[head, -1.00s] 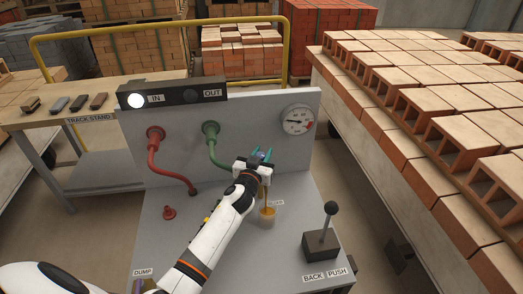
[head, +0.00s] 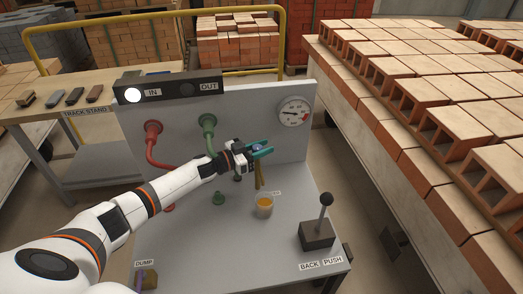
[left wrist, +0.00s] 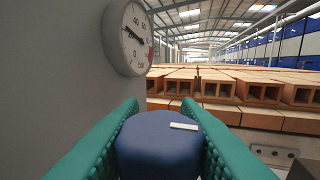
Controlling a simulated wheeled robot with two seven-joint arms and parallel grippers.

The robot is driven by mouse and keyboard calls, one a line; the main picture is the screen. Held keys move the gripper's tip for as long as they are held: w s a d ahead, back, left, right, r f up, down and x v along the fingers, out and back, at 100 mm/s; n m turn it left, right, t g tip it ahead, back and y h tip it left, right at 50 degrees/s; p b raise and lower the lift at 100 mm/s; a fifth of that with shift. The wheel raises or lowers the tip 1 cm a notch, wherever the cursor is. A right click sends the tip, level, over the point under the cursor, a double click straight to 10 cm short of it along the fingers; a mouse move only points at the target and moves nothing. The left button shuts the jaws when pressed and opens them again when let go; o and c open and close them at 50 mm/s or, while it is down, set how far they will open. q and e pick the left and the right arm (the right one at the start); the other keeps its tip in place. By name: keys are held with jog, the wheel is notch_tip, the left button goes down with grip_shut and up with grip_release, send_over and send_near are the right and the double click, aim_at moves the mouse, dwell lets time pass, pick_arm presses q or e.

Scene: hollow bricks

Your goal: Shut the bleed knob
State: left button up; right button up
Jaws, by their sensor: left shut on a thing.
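The bleed knob is a dark blue knob with a white mark on top, seen close in the left wrist view (left wrist: 160,145) and small in the head view (head: 257,148). My left gripper (head: 262,149) comes in from the left and points right, its teal fingers shut on either side of the knob. A clear cup of amber liquid (head: 264,205) stands on the grey deck below it, with a yellowish stream or tube above the cup. A label beside the cup is partly hidden. My right gripper is not in view.
A pressure gauge (head: 294,112) is on the upright panel, right of the knob. A red hose (head: 153,148) and a green hose (head: 208,136) leave the panel at left. A black lever (head: 318,230) stands at front right. Bricks (head: 440,110) fill the right.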

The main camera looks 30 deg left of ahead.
pick_arm(q)
jog(key=shift+m+g+h, duration=0.4)
jog(key=shift+h, duration=0.1)
jog(key=o, duration=1)
jog(key=shift+b+v, duration=1.1)
jog(key=shift+v, duration=4.9)
jog(key=shift+d, duration=0.1)
